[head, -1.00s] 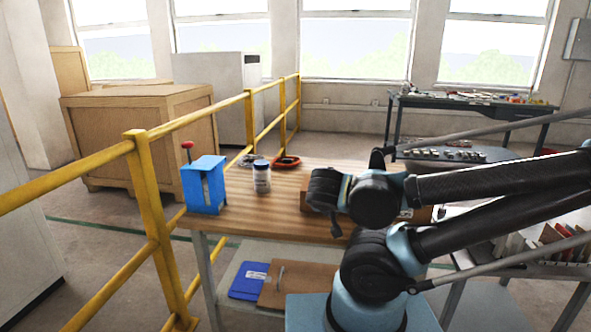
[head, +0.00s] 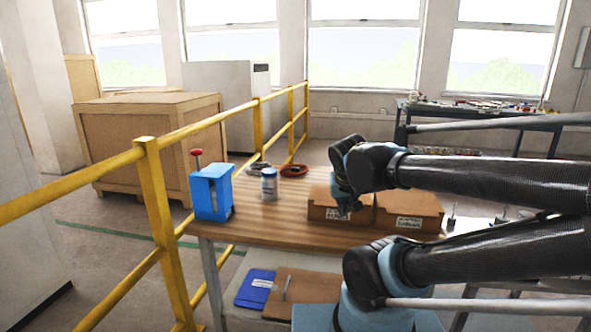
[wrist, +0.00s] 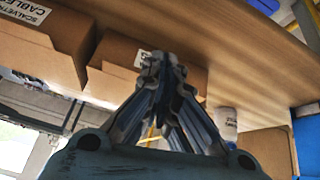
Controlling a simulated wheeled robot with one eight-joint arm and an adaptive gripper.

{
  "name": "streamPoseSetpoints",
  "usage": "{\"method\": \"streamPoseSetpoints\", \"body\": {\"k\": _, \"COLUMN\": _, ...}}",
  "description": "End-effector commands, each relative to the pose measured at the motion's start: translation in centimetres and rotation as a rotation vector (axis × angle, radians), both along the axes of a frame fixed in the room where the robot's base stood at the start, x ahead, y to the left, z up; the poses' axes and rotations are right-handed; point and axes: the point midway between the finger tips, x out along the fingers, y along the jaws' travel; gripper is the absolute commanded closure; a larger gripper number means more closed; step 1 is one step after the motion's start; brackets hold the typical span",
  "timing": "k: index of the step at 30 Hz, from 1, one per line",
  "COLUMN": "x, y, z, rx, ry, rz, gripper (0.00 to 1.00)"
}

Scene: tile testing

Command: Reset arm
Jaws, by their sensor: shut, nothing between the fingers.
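My gripper (head: 345,208) is shut and empty; its fingertips also show in the wrist view (wrist: 163,62). My black arm reaches in from the right. In the wrist view the fingers overlap the edge of a cardboard box and hide part of it.
The wooden table (head: 262,228) also bears a blue device with a red knob (head: 211,192), a white-lidded jar (head: 269,185) and a red ring-shaped item (head: 294,171). A second box (head: 408,212) stands to the right. A yellow railing (head: 160,213) runs along the left.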

Motion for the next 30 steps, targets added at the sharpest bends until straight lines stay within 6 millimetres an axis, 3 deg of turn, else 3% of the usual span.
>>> {"method": "streamPoseSetpoints", "body": {"k": 12, "x": 3.6, "y": -2.6, "z": 2.8, "rx": 0.061, "ry": -0.033, "rz": 0.021, "gripper": 1.00}}
{"method": "streamPoseSetpoints", "body": {"k": 24, "x": 5.6, "y": -4.6, "z": 4.6, "rx": 0.078, "ry": -0.080, "rz": 0.026, "gripper": 1.00}}
{"method": "streamPoseSetpoints", "body": {"k": 30, "x": 1.2, "y": -4.5, "z": 0.9, "rx": 0.077, "ry": 0.044, "rz": 0.032, "gripper": 1.00}}
